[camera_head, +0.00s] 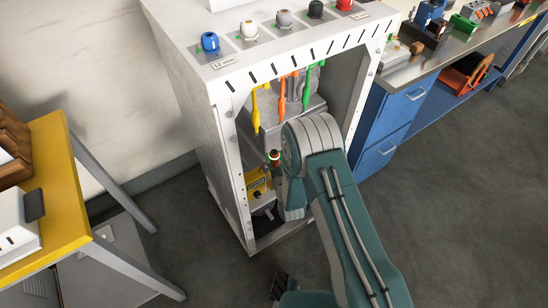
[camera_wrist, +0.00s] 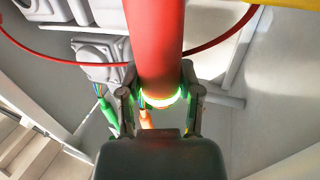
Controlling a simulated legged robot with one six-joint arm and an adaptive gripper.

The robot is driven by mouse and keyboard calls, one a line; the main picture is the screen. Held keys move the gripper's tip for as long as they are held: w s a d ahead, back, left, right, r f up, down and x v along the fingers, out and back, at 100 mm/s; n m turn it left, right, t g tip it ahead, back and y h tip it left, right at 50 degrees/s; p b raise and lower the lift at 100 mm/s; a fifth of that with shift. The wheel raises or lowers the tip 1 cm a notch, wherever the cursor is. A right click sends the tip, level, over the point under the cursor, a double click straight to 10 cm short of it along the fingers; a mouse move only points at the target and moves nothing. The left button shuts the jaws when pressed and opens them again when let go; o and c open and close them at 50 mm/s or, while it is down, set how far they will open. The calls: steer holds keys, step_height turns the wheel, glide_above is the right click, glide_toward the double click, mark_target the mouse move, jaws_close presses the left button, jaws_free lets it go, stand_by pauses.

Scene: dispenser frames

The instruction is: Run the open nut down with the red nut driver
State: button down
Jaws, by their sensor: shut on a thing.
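The red nut driver (camera_wrist: 155,38) fills the top middle of the wrist view as a thick red cylinder with a glowing green-white ring at its near end. My gripper (camera_wrist: 158,88) is shut on it, one finger on each side. A thin red cord runs past both sides of it. I cannot make out the open nut or whether the driver touches one.
Yellow (camera_head: 255,108), orange (camera_head: 283,92) and green (camera_head: 306,88) drivers hang in the cabinet opening, close to my arm. Cabinet side walls stand near. A yellow-topped table (camera_head: 60,190) is at left, a blue workbench (camera_head: 400,110) at right. Floor at lower right is clear.

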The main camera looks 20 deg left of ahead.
mark_target(275, 152)
steer(key=shift+w+r, duration=0.15)
steer(key=shift+r, duration=2.15)
